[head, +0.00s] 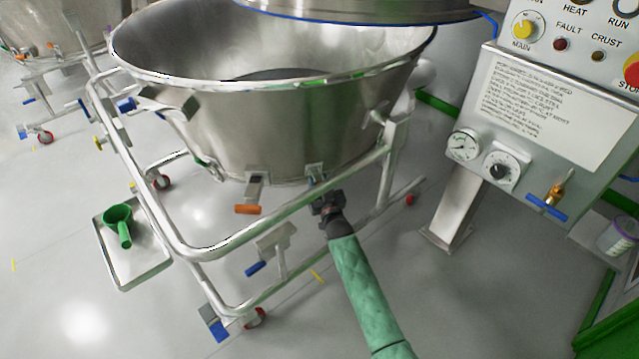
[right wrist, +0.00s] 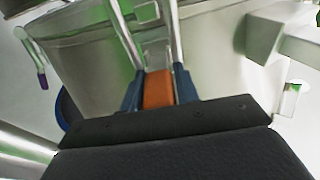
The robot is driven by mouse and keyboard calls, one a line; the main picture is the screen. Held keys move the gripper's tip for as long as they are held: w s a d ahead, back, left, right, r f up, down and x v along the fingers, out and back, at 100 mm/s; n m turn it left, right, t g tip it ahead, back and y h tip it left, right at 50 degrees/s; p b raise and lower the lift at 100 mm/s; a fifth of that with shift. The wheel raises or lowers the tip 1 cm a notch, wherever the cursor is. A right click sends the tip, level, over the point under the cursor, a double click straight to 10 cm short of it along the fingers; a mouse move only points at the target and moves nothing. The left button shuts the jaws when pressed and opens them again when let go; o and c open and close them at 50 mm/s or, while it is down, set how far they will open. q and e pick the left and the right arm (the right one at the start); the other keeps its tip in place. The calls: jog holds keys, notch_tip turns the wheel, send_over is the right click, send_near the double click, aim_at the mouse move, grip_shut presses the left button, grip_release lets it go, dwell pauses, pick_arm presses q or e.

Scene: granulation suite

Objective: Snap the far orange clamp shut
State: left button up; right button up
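The large steel bowl (head: 270,120) sits in a tubular trolley frame. One orange clamp handle (head: 247,209) hangs low on the front of its wall, sticking outward. My right gripper (head: 325,203) is at a second bracket (head: 315,172) farther right on the bowl's lower edge and hides most of that clamp in the head view. In the right wrist view an orange clamp handle (right wrist: 158,90) lies between the two fingers of my right gripper (right wrist: 160,92), which appear to touch both its sides. The steel bracket shows just beyond it. My left gripper is not in view.
A control panel (head: 540,120) on a post stands at the right. A tray (head: 133,255) with a green scoop (head: 118,218) lies at the left. Open floor lies in front.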

jog(key=o, duration=0.3)
jog(key=shift+s, duration=0.1)
jog(key=v, duration=0.7)
jog(key=shift+s+d+f, duration=0.15)
jog(key=shift+s, duration=0.15)
